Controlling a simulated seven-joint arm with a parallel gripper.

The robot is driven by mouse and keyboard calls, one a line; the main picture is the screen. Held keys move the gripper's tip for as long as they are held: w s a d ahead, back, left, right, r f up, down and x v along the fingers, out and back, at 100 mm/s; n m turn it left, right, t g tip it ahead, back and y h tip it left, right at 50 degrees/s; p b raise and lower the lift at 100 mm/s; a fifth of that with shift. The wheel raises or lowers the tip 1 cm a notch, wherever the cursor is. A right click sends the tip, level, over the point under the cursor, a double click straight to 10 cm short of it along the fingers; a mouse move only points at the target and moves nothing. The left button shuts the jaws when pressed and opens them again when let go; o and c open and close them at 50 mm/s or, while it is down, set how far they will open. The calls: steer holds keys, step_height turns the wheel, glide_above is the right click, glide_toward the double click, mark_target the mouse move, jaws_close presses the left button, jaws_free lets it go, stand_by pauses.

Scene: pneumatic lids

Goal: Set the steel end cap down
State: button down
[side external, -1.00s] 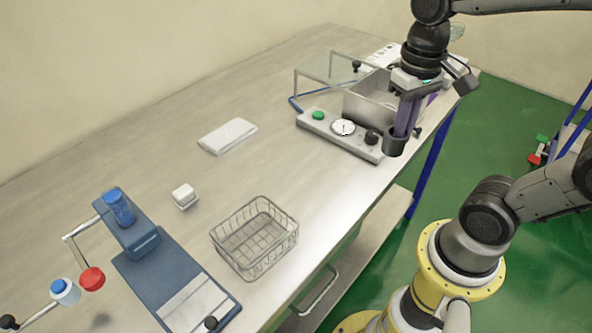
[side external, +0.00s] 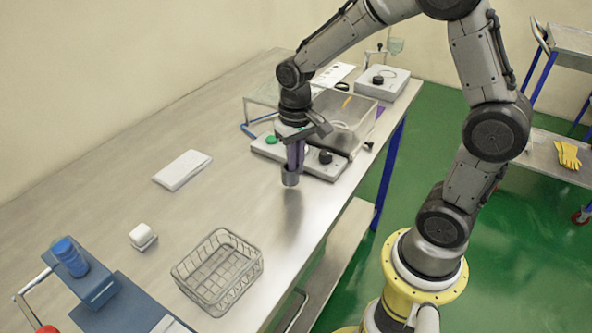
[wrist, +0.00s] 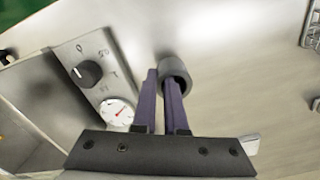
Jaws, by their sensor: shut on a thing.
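The steel end cap (side external: 290,178) is a small dark grey metal cylinder at the tips of my gripper (side external: 294,168). In the wrist view the end cap (wrist: 174,76) shows its round hollow end between the two purple fingers of my gripper (wrist: 167,98). The fingers are shut on it. It is held above the bare table top (side external: 240,200), with a soft shadow on the table to its right. The part of the cap between the fingers is hidden.
Behind my gripper stands a control panel (side external: 262,148) with a green button, gauge and black knob (wrist: 89,73), beside a clear-lidded metal box (side external: 345,106). A wire basket (side external: 218,272), white block (side external: 143,236) and white pad (side external: 182,170) lie left. Table between is clear.

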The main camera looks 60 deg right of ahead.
steer(key=shift+f, duration=0.9)
steer(key=c, duration=1)
jaws_free()
steer(key=shift+f, duration=0.15)
steer(key=shift+o, duration=0.2)
